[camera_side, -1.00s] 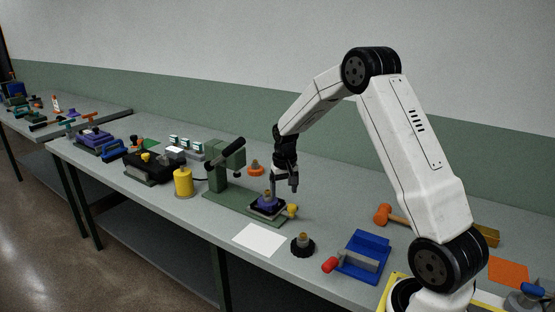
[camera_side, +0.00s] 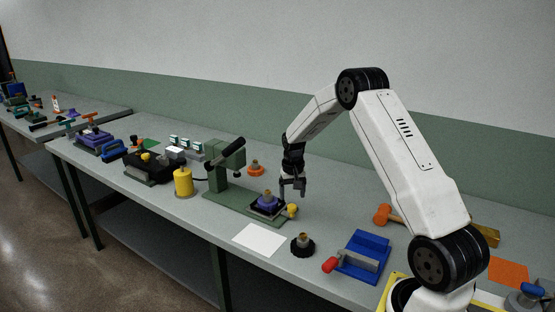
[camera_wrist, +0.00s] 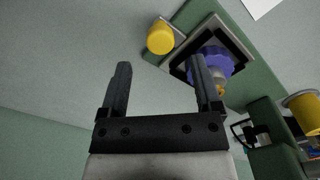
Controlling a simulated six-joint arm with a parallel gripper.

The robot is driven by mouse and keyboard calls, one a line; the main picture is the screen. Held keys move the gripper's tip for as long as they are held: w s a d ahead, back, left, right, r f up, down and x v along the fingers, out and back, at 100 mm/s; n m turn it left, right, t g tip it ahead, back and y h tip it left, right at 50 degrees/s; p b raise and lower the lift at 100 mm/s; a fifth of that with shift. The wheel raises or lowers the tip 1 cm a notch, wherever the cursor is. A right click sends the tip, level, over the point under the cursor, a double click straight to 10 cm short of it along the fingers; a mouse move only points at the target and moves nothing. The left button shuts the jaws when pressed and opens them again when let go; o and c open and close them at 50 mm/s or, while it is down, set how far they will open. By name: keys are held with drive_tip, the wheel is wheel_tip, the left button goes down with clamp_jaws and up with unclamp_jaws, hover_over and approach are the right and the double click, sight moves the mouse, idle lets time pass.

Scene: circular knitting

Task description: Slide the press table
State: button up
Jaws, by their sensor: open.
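The green press (camera_side: 226,162) stands on the bench with its base plate running toward the front right. On the base sits the press table (camera_side: 259,212), a dark square plate with a pale border, carrying a purple part (camera_side: 267,202) with a brass top. A yellow knob (camera_side: 292,210) is at the table's right end; it also shows in the wrist view (camera_wrist: 160,38). My gripper (camera_side: 292,192) is open and empty, above the bench just behind the knob. In the wrist view my gripper (camera_wrist: 160,75) has its fingers apart, the right one overlapping the purple part. Neither finger visibly holds the knob.
A white sheet (camera_side: 259,239) and a black round part with a brass top (camera_side: 303,245) lie in front. A blue fixture (camera_side: 362,257) with a red handle is to the right. A yellow cylinder (camera_side: 183,182) stands left of the press, an orange part (camera_side: 256,168) behind it.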

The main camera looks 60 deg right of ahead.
sight(292, 206)
drive_tip(key=shift+f, duration=2.25)
clamp_jaws()
